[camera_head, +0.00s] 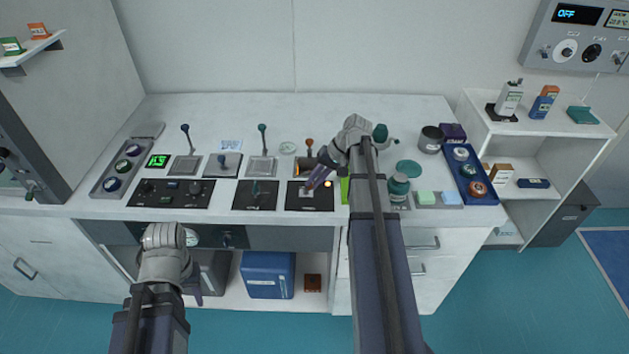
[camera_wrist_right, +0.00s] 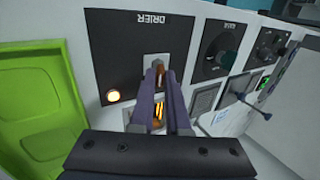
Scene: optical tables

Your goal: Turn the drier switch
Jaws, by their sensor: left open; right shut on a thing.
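The black drier panel (camera_head: 296,204) sits at the front of the bench. It fills the upper middle of the right wrist view, where its label reads DRIER (camera_wrist_right: 165,20) upside down. The drier switch (camera_wrist_right: 160,72), with a brown-orange tip, stands on a light plate there. My right gripper (camera_head: 309,188) is shut on it, and its purple fingers (camera_wrist_right: 159,85) hide most of it. My left gripper (camera_head: 197,296) is open and low in front of the bench, away from the panel.
Other control panels (camera_head: 171,193) and several levers (camera_head: 263,139) stand to the left. A green object (camera_wrist_right: 35,105) lies beside the drier panel in the wrist view. A teal bottle (camera_head: 398,186) and blue tray (camera_head: 468,169) stand to the right. The back of the bench is mostly clear.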

